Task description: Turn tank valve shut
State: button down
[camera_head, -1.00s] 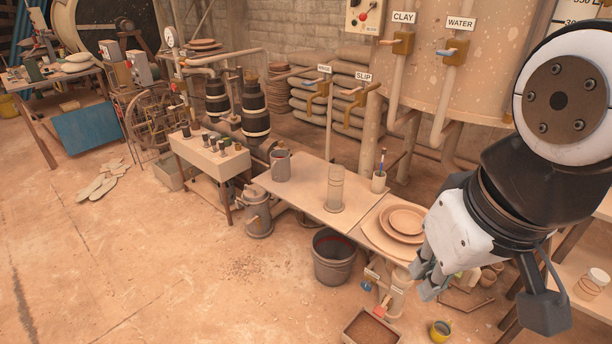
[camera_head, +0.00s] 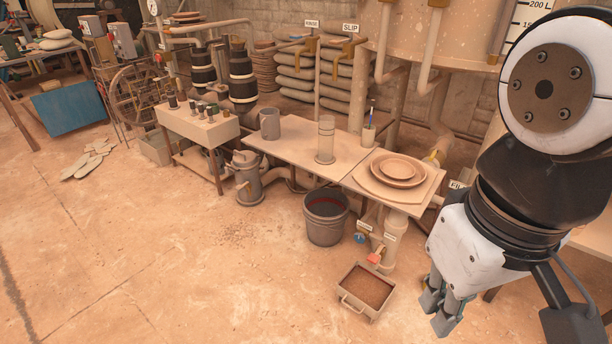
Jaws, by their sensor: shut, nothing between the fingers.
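Two small valves sit low under the front of the work table, one with a blue handle (camera_head: 360,238) and one with a red handle (camera_head: 375,259). Each has a small white label too small to read, so I cannot tell which is the tank valve. The tank (camera_head: 440,35) stands at the back, with pale pipes running down from it. My gripper (camera_head: 438,312) hangs at the lower right, shut and empty. It appears to the right of and below the two valves in the picture, apart from them.
The work table (camera_head: 290,140) carries a cylinder (camera_head: 326,140) and stacked plates (camera_head: 398,170). A dark bucket (camera_head: 326,216) and a tray of brown material (camera_head: 368,291) stand on the floor before it. RINSE and SLIP (camera_head: 350,28) labels hang behind.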

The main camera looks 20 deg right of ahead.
aim_at(435, 151)
jog(key=i+l+z, duration=0.35)
jog(key=i+l, duration=0.25)
jog(key=i+l+z, duration=0.4)
jog(key=i, duration=0.3)
